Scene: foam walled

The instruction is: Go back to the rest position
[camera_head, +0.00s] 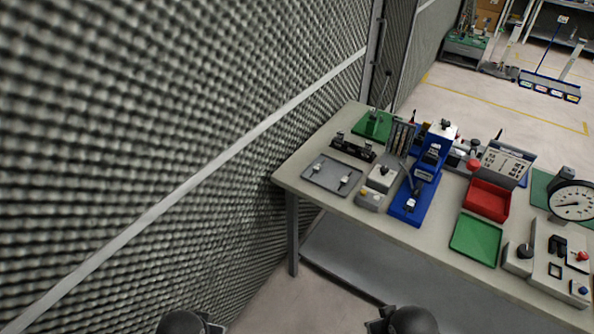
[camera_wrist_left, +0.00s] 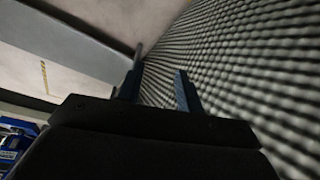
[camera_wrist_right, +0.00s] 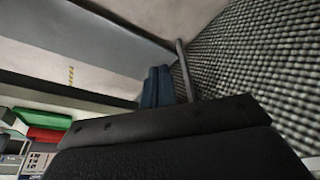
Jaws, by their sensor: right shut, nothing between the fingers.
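My left gripper (camera_wrist_left: 157,88) shows in the left wrist view with its two blue fingers apart and nothing between them. My right gripper (camera_wrist_right: 157,85) shows in the right wrist view with its blue fingers together and nothing held. Both wrist views look past the fingers at foam wall, floor and the underside of a table. In the head view, only dark rounded parts of my arms show at the bottom edge; the fingers are out of sight there. The arms are apart from the workbench (camera_head: 460,262).
A foam-covered wall (camera_head: 150,130) fills the left side. The bench holds a grey tray (camera_head: 318,183), a blue fixture (camera_head: 410,205), a red bin (camera_head: 487,200), a green tray (camera_head: 475,240) and a dial gauge (camera_head: 572,203). Some floor shows between wall and bench.

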